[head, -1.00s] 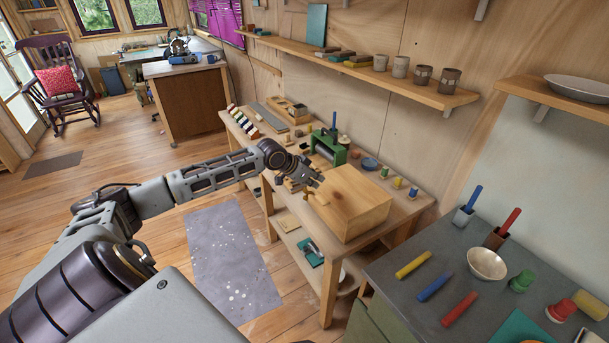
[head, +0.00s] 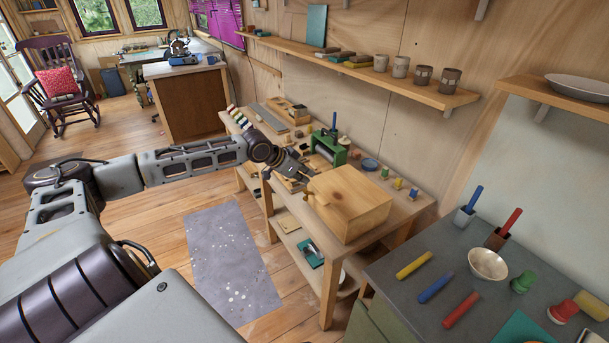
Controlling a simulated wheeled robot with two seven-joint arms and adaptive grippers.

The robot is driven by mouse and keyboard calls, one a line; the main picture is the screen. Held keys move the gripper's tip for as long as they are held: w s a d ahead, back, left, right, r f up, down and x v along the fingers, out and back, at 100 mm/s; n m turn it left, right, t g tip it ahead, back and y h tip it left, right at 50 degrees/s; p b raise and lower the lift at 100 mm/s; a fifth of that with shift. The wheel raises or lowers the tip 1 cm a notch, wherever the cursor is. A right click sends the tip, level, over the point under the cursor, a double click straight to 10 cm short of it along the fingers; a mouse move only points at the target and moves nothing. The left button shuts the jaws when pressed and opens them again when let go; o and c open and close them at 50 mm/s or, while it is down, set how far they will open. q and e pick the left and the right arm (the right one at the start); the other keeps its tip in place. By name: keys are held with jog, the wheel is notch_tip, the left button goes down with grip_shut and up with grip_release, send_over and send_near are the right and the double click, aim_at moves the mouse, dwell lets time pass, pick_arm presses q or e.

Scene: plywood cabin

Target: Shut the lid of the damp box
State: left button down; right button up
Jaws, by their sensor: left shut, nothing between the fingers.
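The damp box, a pale wooden box (head: 352,208), stands on the near end of the wooden workbench. Its flat, knotted top, the lid (head: 350,187), lies level on the walls, with no gap that I can make out. A small tab shows at the box's left edge. My left gripper (head: 308,174) is shut and empty. It is just beyond the box's far left corner, close to it; I cannot tell whether they touch. My right gripper is not in view.
A green press-like tool (head: 329,148) stands behind the box, with small spools (head: 399,183) to its right. A wall shelf (head: 370,76) with cups runs above the bench. A grey counter (head: 420,290) with coloured sticks is at the near right. Open floor lies left of the bench.

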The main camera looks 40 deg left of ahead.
pick_arm(q)
jog(key=shift+s+r, duration=0.25)
jog(key=shift+r, duration=0.05)
dwell(0.7)
